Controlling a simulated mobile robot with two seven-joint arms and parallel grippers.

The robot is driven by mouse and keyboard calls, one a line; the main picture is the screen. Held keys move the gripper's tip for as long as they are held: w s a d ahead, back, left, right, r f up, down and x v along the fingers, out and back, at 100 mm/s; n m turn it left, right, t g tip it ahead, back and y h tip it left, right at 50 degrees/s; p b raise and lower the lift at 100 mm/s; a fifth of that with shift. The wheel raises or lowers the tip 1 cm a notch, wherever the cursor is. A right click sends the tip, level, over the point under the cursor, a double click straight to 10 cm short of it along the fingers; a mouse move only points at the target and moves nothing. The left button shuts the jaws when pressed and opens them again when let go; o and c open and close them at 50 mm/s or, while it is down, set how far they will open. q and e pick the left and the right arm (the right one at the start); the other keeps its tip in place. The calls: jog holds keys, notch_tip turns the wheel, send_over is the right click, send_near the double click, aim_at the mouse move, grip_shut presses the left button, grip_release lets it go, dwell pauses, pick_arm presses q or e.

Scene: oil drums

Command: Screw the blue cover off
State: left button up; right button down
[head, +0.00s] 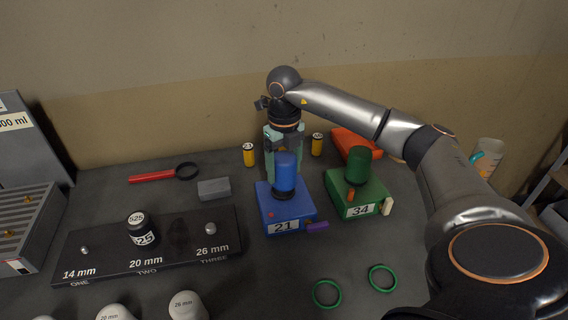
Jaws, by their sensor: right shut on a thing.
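The blue cover (286,174) is an upright cylinder above a dark ring on top of the blue box (270,208) marked 21. I cannot tell whether a gap lies between cover and ring. My right gripper (283,156) reaches down from above, its pale teal fingers at and behind the cover. It is shut on the blue cover; the cover partly hides the fingers. My left gripper is not in view.
A green box (358,201) marked 34 with a green cylinder (358,166) stands close to the right. Yellow cans (249,155) and (317,145) stand behind. A black size rack (180,232) lies left, a magnifier (187,171) behind it. Green rings (327,293) lie in front.

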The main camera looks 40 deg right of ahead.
jog(key=shift+a+r, duration=0.1)
jog(key=shift+r, duration=0.05)
jog(key=shift+r, duration=4.15)
jog(key=shift+a, duration=0.1)
